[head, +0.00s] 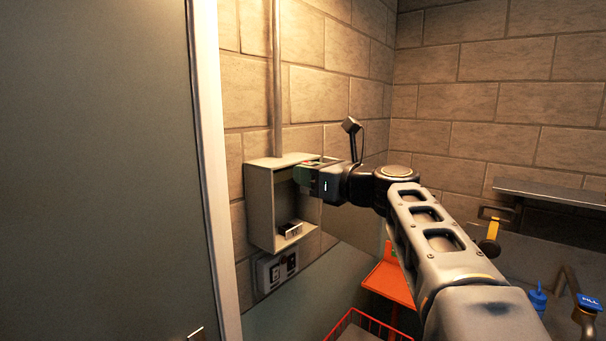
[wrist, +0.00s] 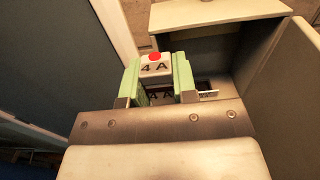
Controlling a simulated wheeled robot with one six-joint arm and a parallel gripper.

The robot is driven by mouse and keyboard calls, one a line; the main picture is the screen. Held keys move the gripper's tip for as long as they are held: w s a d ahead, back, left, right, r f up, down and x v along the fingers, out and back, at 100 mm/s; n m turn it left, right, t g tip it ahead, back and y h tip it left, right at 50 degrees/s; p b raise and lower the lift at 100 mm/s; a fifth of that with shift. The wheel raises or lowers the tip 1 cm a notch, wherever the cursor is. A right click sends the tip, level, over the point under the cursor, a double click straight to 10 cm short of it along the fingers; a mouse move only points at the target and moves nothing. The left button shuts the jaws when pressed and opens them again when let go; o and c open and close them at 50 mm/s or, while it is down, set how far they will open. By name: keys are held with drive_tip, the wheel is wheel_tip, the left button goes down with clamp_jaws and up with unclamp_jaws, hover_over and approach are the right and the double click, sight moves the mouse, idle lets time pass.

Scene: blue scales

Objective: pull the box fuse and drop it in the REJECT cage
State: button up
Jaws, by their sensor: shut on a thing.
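My gripper (head: 308,171) is at the upper right of the open grey wall box (head: 262,207) in the head view. In the wrist view my gripper (wrist: 156,80) has its green fingers shut on the fuse (wrist: 155,66), a pale block with a red dot and "4 A" on its face. A second "4 A" marking shows darkly below it, between the fingers. A small dark-and-light holder (head: 290,229) sits low in the box, below and apart from the gripper. A red wire cage (head: 347,318) shows partly at the bottom edge; I cannot read any label on it.
A switch or socket plate (head: 277,269) is on the wall under the box. A grey door panel (head: 95,170) stands at the left. An orange-red stand (head: 384,278) is behind my arm. A dark shelf (head: 550,193) and a blue bottle (head: 537,298) are at the right.

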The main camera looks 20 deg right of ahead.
drive_tip(key=v, duration=1.1)
drive_tip(key=shift+s+b, duration=0.25)
drive_tip(key=shift+b, duration=0.15)
drive_tip(key=shift+d, duration=0.1)
idle(0.3)
